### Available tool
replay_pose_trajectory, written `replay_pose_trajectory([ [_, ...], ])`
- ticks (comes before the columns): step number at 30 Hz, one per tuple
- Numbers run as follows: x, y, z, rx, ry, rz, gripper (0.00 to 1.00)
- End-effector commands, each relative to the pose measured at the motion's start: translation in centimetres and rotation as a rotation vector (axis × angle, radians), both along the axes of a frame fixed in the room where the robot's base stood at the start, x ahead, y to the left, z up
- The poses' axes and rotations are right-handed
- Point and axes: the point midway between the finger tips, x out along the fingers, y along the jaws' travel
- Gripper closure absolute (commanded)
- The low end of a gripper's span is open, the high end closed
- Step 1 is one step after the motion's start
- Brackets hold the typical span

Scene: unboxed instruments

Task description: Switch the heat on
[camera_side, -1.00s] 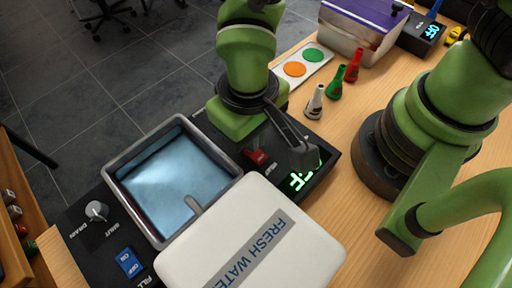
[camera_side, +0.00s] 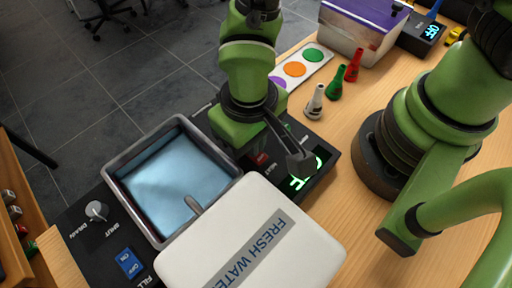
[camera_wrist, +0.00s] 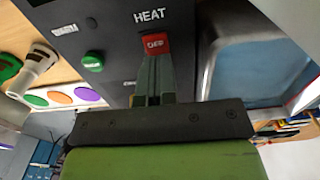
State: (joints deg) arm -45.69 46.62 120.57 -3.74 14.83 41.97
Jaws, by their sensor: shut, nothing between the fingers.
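The red heat switch (camera_wrist: 155,42) sits on the dark panel under the white word HEAT in the wrist view. Its face carries small lettering that looks like OFF. In the side view the red switch (camera_side: 260,159) is partly hidden by my gripper. My gripper (camera_wrist: 155,60) is shut and empty, with its fingertips at the lower edge of the switch in the wrist view. I cannot tell whether they touch it. The green-lit display (camera_side: 307,174) on the same panel is partly covered by a dark part of my wrist.
A steel basin of water (camera_side: 118,188) and a white FRESH WATER tank (camera_side: 310,238) stand close by. A blue switch (camera_side: 129,263) and a drain knob (camera_side: 97,211) are at the left. White, green and red small bottles (camera_side: 315,102) stand behind the panel.

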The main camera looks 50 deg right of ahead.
Motion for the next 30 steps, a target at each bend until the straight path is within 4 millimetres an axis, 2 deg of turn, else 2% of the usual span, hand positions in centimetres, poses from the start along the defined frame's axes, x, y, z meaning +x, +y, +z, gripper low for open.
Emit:
replay_pose_trajectory([
  [8,0.0,0.0,0.1,0.001,-0.001,-0.001,1.0],
  [30,0.0,0.0,6.2,0.002,-0.002,0.0,1.0],
])
